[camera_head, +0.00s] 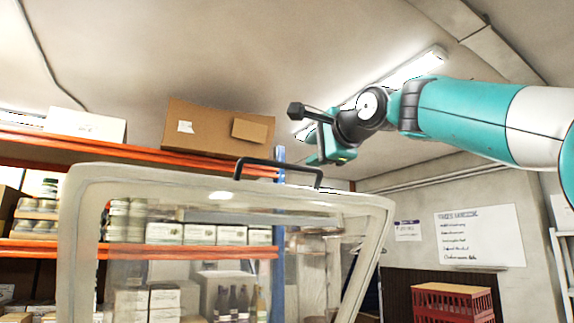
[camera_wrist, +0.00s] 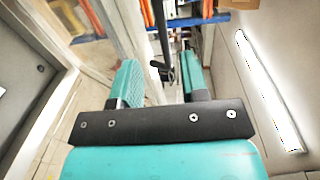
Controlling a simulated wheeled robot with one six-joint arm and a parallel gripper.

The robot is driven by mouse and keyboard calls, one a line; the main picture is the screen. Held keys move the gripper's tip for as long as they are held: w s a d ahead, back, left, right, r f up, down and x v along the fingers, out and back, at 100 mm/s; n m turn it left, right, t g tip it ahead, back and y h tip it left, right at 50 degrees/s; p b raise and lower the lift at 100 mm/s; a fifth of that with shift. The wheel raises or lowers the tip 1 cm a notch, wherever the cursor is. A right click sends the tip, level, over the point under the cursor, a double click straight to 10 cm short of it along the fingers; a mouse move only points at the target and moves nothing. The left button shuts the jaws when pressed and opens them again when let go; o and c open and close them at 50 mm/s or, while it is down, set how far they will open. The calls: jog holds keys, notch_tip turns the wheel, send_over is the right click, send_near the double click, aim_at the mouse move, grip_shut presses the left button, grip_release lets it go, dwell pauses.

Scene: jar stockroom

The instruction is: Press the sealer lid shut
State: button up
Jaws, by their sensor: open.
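The sealer lid (camera_head: 140,180) stands raised in the head view, a clear panel in a pale grey frame. A black bar handle (camera_head: 280,168) is fixed on its top edge. My gripper (camera_head: 308,135) is above and to the right of the handle, with a gap in the picture. In the wrist view my gripper (camera_wrist: 160,72) is open and empty, with two teal fingers. The black handle (camera_wrist: 162,45) shows between and beyond the fingers; I cannot tell how far off. The sealer's base is out of the head view.
Orange-beamed shelves (camera_head: 100,150) with jars and boxes stand behind the lid. A cardboard box (camera_head: 215,130) sits on the top shelf. A red crate (camera_head: 452,302) is at the lower right, under a white wall notice (camera_head: 480,237). The air around my gripper looks clear.

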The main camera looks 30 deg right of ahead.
aim_at(289, 166)
jog(key=w+p, duration=0.1)
jog(key=w, duration=0.2)
jog(key=w+p, duration=0.1)
jog(key=w, duration=0.3)
jog(key=w+p, duration=0.1)
jog(key=w, duration=0.2)
jog(key=shift+w+f+p, duration=0.25)
jog(key=shift+f+p, duration=0.05)
jog(key=shift+p, duration=0.1)
jog(key=shift+w+f, duration=0.15)
jog(key=shift+w, duration=0.45)
grip_shut()
